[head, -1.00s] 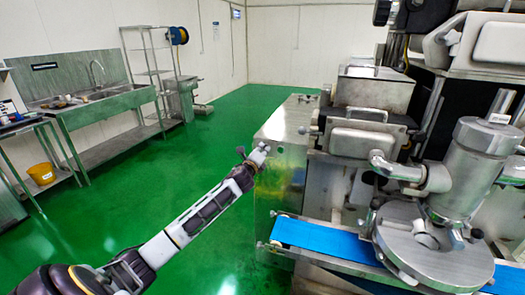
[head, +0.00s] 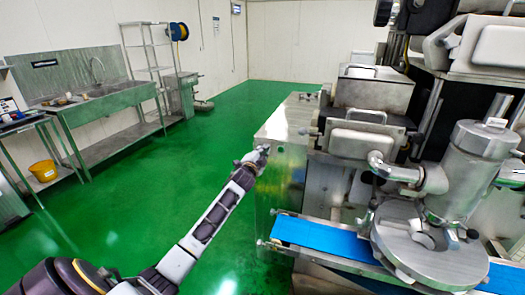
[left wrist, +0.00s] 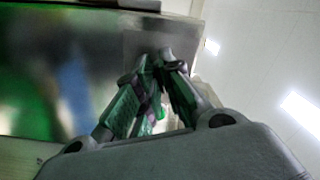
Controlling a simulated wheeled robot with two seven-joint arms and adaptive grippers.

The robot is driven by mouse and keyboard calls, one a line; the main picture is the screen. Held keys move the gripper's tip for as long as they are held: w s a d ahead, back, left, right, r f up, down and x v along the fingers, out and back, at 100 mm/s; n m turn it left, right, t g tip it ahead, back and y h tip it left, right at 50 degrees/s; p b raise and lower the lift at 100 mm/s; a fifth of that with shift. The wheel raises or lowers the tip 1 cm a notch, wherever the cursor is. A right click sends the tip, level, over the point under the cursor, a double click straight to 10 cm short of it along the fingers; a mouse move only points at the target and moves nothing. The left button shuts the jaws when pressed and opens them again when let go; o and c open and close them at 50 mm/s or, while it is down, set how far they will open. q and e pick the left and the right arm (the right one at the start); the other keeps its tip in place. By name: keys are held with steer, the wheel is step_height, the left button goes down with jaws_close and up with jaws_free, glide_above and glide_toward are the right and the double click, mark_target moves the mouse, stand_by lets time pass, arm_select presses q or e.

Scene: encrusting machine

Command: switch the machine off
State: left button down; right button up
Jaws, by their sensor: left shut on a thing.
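The encrusting machine (head: 285,130), a bare metal cabinet with a hopper and a blue belt, fills the right of the head view. My left gripper (head: 262,150) is at the left end of its cabinet, by the upper edge. In the left wrist view my left gripper's fingers (left wrist: 160,62) come together close against the machine's shiny metal panel (left wrist: 70,75). They are shut on a small part there, which the fingertips mostly hide. I cannot make out the switch's shape or position. My right gripper is not in view.
The blue conveyor belt (head: 325,238) and the round metal head (head: 435,245) stick out at the machine's front. The green floor between is clear.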

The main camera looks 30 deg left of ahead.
arm_select(q)
steer(key=n, duration=0.1)
steer(key=n+p, duration=0.1)
steer(key=n, duration=0.1)
steer(key=shift+f+n, duration=0.2)
steer(key=shift+n, duration=0.1)
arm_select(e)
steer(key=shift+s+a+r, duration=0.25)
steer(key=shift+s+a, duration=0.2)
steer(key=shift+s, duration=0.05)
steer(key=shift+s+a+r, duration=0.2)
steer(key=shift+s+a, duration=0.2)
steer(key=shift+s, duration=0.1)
arm_select(q)
steer(key=c, duration=1.6)
jaws_free()
steer(key=shift+o, duration=0.2)
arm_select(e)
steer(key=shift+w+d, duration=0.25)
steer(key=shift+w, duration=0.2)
arm_select(q)
steer(key=shift+s+d, duration=0.1)
steer(key=shift+s, duration=0.05)
